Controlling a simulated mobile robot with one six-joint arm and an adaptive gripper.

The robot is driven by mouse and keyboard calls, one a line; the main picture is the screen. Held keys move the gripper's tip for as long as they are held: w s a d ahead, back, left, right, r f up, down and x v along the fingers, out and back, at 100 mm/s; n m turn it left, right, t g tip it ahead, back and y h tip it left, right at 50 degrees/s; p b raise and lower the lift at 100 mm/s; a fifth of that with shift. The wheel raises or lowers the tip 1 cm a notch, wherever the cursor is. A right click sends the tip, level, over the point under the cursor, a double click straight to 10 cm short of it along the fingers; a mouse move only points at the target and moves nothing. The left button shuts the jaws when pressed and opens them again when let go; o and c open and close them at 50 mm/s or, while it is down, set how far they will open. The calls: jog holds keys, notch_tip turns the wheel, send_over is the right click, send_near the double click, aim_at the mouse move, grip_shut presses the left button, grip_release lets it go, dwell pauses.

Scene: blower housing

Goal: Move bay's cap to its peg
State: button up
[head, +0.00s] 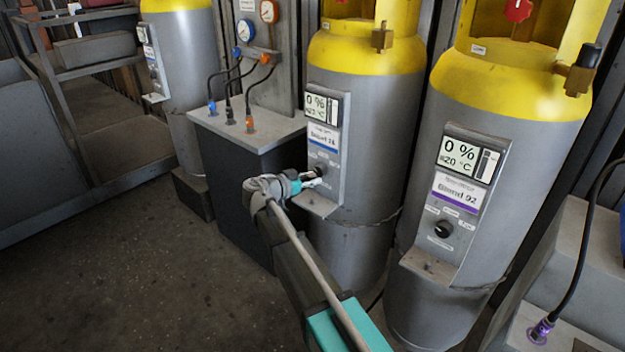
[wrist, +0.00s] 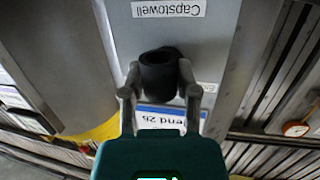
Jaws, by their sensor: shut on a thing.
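My gripper (head: 310,181) is at the lower panel of the middle grey cylinder (head: 370,125), whose label reads Blend with a number. In the wrist view, my gripper (wrist: 159,92) has its two fingers on either side of a black round cap (wrist: 160,72) and is shut on it. The cap is in front of the panel face (wrist: 220,45), close to it; I cannot tell whether it touches the panel. An upside-down label reading Capstowell (wrist: 168,10) is beyond the cap. I cannot make out the peg; the cap or my gripper may hide it.
A small ledge (head: 314,204) juts out below the panel. The right cylinder (head: 520,130) has a similar panel with a black cap (head: 443,229). A dark cabinet (head: 240,190) with hoses stands to the left. The floor (head: 130,270) at lower left is clear.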

jog(key=shift+d+f, duration=0.1)
jog(key=shift+f, duration=0.05)
jog(key=shift+f+b, duration=2)
jog(key=shift+b, duration=0.15)
jog(key=shift+f+b, duration=1.55)
jog(key=o, duration=1)
jog(key=shift+s+r, duration=0.1)
jog(key=shift+r, duration=0.1)
